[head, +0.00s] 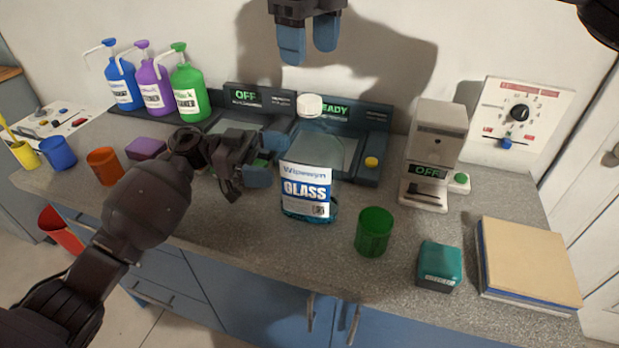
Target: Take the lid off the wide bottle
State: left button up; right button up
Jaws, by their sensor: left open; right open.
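The wide bottle (325,160) is clear with blue liquid and a "GLASS" label, and stands upright on the counter. Its white lid (310,105) sits on its neck. My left gripper (268,160) is open just left of the bottle, its blue fingertips pointing toward the bottle's side; whether they touch it I cannot tell. My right gripper (308,42) is open and empty above the lid, fingers pointing down, clear of the bottle.
A green cup (374,232) and a teal box (439,266) stand right of the bottle. Two display units (372,140) stand behind it. A grey machine (436,150) and stacked books (525,262) are at right. Pump bottles (188,88) and cups (104,166) are at left.

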aim_at(293, 161)
pick_arm(q)
jog(key=shift+x, duration=2.2)
jog(key=shift+c, duration=0.3)
jog(key=c, duration=1.7)
jog(key=shift+c, duration=0.2)
pick_arm(e)
jog(key=m, duration=0.5)
jog(key=shift+m, duration=0.3)
jog(key=m, duration=0.5)
jog(key=shift+m, duration=0.4)
jog(key=m, duration=1.1)
jog(key=shift+f, duration=4)
